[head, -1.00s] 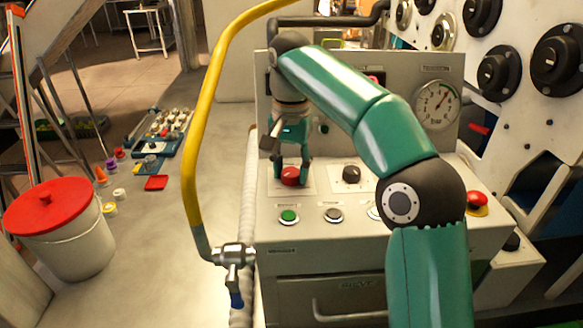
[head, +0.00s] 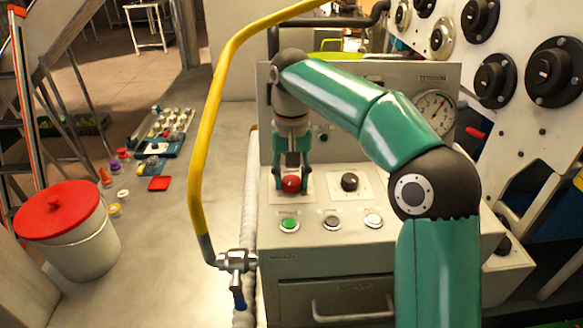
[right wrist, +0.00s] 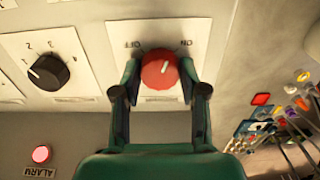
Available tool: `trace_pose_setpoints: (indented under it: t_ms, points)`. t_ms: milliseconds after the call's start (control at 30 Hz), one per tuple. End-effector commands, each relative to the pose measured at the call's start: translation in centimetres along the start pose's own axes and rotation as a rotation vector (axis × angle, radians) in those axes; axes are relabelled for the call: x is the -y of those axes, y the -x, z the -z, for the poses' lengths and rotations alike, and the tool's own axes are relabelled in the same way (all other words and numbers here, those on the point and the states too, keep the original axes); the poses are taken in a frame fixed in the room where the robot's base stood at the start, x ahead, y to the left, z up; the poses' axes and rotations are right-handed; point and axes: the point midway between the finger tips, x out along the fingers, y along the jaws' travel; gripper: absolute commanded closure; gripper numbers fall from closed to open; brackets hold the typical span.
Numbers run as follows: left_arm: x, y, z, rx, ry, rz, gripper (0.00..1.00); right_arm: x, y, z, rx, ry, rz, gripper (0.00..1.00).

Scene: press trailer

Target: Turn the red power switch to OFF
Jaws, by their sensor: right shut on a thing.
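The red power switch (head: 290,184) is a round knob on a white plate at the left of the grey console top. In the right wrist view the switch (right wrist: 159,70) sits between an OFF label on the left and an ON label on the right, both upside down. Its white mark points up and slightly right, toward the ON side. My right gripper (head: 291,176) reaches down from above and is shut on the switch, with one finger (right wrist: 160,76) on each side of it. My left gripper is out of view.
A black selector knob (head: 349,182) stands right of the switch. A yellow hose (head: 204,130) arches along the left. A pressure gauge (head: 434,110) is on the back panel.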

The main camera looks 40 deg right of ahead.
Motion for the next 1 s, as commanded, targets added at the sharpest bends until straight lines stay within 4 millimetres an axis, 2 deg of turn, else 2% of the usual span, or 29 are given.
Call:
trace_pose_setpoints:
  t_ms: [33,300,1000]
  points:
    - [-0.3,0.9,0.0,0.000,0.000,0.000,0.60,-0.1,0.5,0.0,0.000,0.042,-0.001,0.92]
    - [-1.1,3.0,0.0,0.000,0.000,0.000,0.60,-0.1,0.5,0.0,0.000,0.299,-0.001,0.92]
    - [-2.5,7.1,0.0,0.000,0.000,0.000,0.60,0.0,0.3,0.1,-0.003,0.945,-0.001,0.92]
